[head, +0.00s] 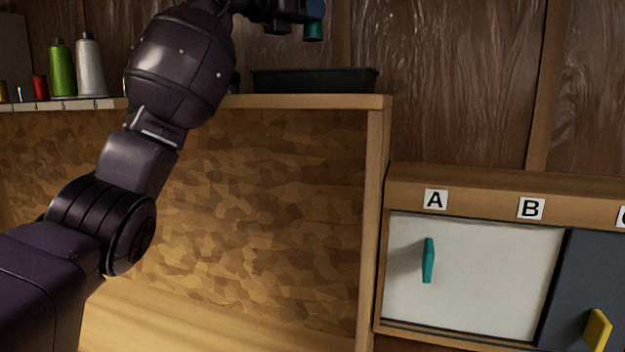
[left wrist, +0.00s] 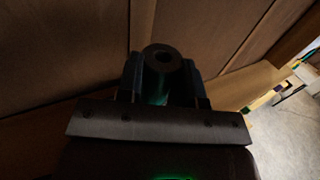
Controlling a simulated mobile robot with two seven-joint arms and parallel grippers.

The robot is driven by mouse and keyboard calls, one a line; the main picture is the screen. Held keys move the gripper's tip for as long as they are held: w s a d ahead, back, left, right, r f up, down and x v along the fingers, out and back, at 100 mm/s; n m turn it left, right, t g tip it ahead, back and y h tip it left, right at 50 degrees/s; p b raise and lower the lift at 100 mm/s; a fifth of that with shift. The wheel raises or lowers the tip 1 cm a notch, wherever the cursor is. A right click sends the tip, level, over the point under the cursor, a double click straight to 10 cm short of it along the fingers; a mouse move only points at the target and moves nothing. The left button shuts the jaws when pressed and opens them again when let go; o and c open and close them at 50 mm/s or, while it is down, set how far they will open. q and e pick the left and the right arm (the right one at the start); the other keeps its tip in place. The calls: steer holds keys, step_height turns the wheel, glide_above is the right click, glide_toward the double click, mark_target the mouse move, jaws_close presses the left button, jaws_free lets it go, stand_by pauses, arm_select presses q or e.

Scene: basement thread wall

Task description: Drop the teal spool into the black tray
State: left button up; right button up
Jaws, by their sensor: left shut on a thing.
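The teal spool (head: 314,29) is at the top of the head view, upright, with its upper part hidden by my gripper. My left gripper (head: 306,8) is shut on it and holds it in the air, above the right part of the black tray (head: 315,80) in the picture. In the left wrist view the spool (left wrist: 160,88) sits dark between the two fingers of the left gripper (left wrist: 160,75), its round end with a hole showing. The tray is long, low and black and stands on the shelf top; its inside is not visible. My right gripper is not in view.
A green spool (head: 62,68), a pale grey spool (head: 90,66) and a red spool (head: 40,88) stand on the numbered shelf (head: 70,105) at left. A lower cabinet (head: 490,195) labelled A and B has a white door (head: 480,275) with a teal handle. A wooden wall stands behind.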

arm_select(q)
steer(key=o, duration=1)
steer(key=shift+a, duration=0.1)
steer(key=b+v, duration=0.3)
steer(key=v, duration=0.7)
steer(key=shift+s+a+b, duration=0.2)
steer(key=shift+s+b, duration=0.1)
steer(key=shift+b, duration=0.05)
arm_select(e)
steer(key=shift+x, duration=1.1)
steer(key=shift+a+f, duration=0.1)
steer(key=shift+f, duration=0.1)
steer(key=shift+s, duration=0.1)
